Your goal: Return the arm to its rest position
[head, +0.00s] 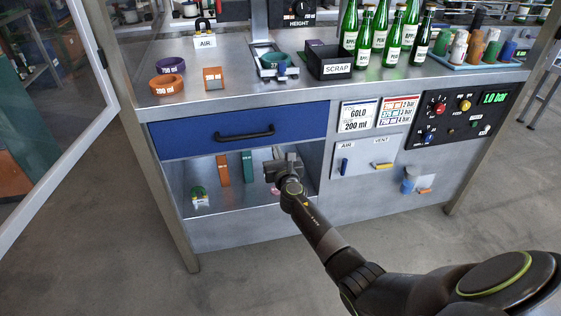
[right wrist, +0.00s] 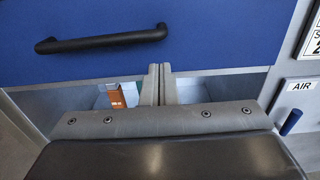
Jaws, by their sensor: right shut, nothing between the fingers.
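My right gripper (head: 282,166) is in front of the open shelf under the blue drawer (head: 236,131) of the workbench. In the right wrist view its two fingers (right wrist: 160,84) are together with nothing between them. The blue drawer front with its black handle (right wrist: 102,39) fills the upper part of that view and is closed. My right arm reaches in from the lower right of the head view. My left gripper is not in view.
The shelf holds an orange block (head: 222,170), a green block (head: 247,168) and a small green-and-white item (head: 199,197). Green bottles (head: 366,38), a black SCRAP box (head: 329,66) and an orange ring (head: 167,85) stand on the benchtop. A control panel (head: 462,115) is at the right. The floor in front is clear.

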